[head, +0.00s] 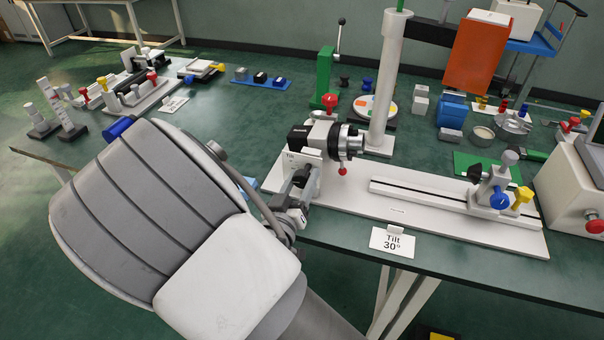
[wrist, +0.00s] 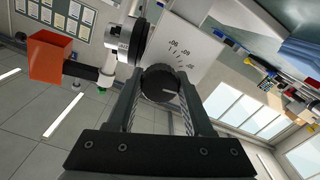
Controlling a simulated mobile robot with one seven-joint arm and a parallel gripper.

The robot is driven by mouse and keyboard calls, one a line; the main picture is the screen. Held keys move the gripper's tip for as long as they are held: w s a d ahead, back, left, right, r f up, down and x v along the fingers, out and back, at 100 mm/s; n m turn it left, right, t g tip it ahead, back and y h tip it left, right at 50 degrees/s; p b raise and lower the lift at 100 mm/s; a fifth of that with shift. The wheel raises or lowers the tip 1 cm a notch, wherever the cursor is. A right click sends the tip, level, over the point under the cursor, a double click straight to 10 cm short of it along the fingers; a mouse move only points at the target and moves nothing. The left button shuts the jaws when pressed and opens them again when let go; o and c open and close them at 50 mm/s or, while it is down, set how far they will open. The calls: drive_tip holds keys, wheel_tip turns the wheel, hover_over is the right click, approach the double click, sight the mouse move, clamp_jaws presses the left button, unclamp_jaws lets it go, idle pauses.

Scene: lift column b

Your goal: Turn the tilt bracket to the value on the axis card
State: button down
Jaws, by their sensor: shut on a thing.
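The tilt bracket (head: 300,165) is a white plate marked Tilt, carrying a camera with a black lens (head: 343,141) on the long white bench base. My gripper (head: 290,199) reaches the bracket's near side. In the wrist view my gripper (wrist: 160,92) is shut on a round black knob (wrist: 156,78), one finger on each side. The knob has a white line pointing to the right in that view. A dial scale with ticks and small upside-down numbers (wrist: 182,55) is on the white plate beyond it; the exact reading is unclear. The axis card (head: 392,242) reads Tilt 30°.
A black-slotted rail (head: 430,198) with a carriage and blue and yellow knobs (head: 500,195) lies to the right on the base. A white post (head: 388,80) with an orange box (head: 480,55) stands behind the bracket. Other fixtures fill the bench at left and back.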

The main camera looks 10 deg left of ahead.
drive_tip(key=shift+n+p, duration=1.5)
drive_tip(key=shift+n, duration=0.5)
drive_tip(key=shift+c, duration=1.5)
unclamp_jaws()
drive_tip(key=s+a+p, duration=0.1)
drive_tip(key=s, duration=1.6)
drive_tip(key=shift+s+a+p, duration=0.2)
drive_tip(key=shift+s+p, duration=0.05)
drive_tip(key=shift+p, duration=0.1)
